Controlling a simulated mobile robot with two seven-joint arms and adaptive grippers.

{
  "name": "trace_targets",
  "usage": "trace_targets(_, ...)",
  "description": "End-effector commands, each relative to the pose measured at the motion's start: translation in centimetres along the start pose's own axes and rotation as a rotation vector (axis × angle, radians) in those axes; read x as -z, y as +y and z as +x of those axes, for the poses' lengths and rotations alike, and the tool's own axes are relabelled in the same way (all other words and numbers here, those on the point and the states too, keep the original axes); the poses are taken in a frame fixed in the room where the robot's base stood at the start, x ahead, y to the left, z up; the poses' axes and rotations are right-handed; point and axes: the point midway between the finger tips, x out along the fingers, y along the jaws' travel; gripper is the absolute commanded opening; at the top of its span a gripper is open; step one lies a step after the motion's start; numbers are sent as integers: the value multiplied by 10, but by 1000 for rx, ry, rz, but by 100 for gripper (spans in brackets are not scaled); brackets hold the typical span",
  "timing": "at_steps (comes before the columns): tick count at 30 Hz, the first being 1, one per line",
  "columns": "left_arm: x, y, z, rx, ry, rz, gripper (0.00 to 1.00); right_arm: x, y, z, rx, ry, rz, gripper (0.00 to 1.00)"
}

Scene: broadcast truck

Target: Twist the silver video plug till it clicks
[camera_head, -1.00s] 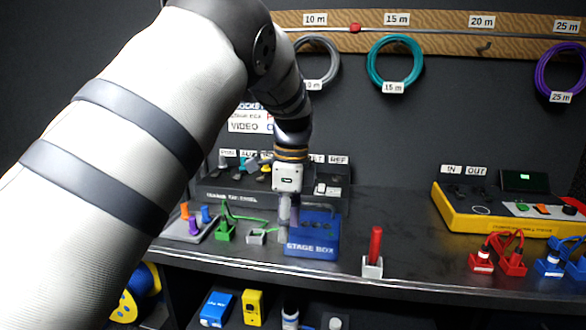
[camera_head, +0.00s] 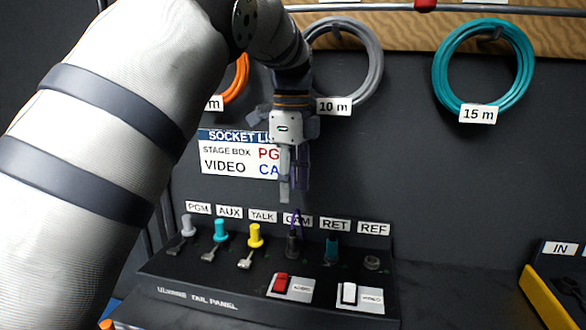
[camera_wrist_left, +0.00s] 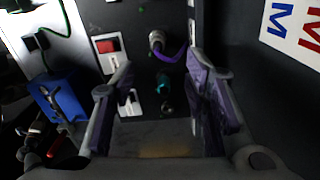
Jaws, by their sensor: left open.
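The silver video plug (camera_head: 292,244) appears to be the dark metallic one upright in the CAM socket of the tail panel (camera_head: 215,287). A purple cable comes from its top. In the left wrist view the plug (camera_wrist_left: 156,41) has a silver round end, with the purple cable bending right. My left gripper (camera_head: 293,193) is open and empty, pointing down above the plug and apart from it. In the left wrist view its fingers (camera_wrist_left: 160,66) spread on either side, with the plug beyond the tips. My right gripper is not in view.
Grey, teal and yellow plugs (camera_head: 254,235) stand left of CAM; the RET (camera_head: 332,248) and REF (camera_head: 372,263) sockets are to its right. Red (camera_head: 281,283) and white (camera_head: 348,293) switches sit in front. Coiled cables (camera_head: 484,62) hang behind. A blue box (camera_wrist_left: 58,97) shows in the left wrist view.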

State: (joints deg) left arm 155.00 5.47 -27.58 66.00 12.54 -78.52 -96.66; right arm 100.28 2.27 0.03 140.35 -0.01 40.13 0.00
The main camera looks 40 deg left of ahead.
Motion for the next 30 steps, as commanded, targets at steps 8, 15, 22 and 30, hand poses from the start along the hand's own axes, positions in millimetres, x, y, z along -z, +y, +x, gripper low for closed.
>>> trace_targets(8,0,1,33,-5,-2,0,42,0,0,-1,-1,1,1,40)
trace_targets(15,0,1,91,-4,-1,0,42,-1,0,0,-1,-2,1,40)
trace_targets(22,0,0,119,0,-1,-1,42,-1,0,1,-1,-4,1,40)
trace_targets(30,0,0,121,2,0,0,42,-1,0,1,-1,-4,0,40)
